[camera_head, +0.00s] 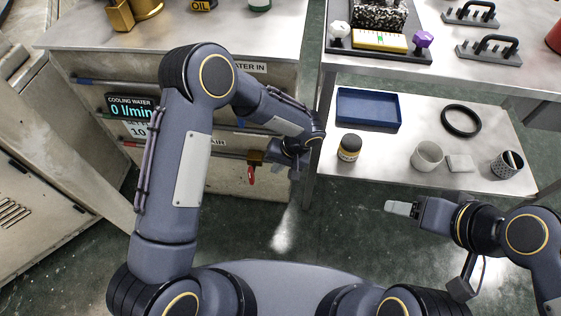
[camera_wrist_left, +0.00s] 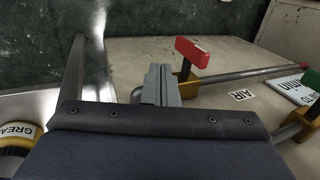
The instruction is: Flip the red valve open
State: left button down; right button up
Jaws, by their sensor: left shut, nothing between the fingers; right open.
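The red valve handle (camera_head: 251,175) hangs below a brass valve body (camera_head: 256,157) at the right end of a grey pipe on the cabinet front. In the left wrist view the red handle (camera_wrist_left: 193,51) stands out from its brass body, just right of my fingers. My left gripper (camera_head: 294,172) is shut and empty, to the right of the valve; its closed fingers show in the left wrist view (camera_wrist_left: 160,78). I cannot tell whether they touch the valve. My right gripper (camera_head: 402,208) is open and empty, over the floor at the right, far from the valve.
A display (camera_head: 130,107) reads cooling water 0 l/min. An AIR label (camera_wrist_left: 243,95) is beside the valve's pipe. A metal table (camera_head: 320,165) stands right of my left gripper, holding a blue tray (camera_head: 368,107), a grease jar (camera_head: 349,147) and cups. Open floor lies in front.

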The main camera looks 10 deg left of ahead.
aim_at(252, 171)
pick_arm(q)
jog(key=a+f+b, duration=0.1)
jog(key=a+f, duration=0.2)
jog(key=a, duration=0.2)
jog(key=shift+a+f, duration=0.25)
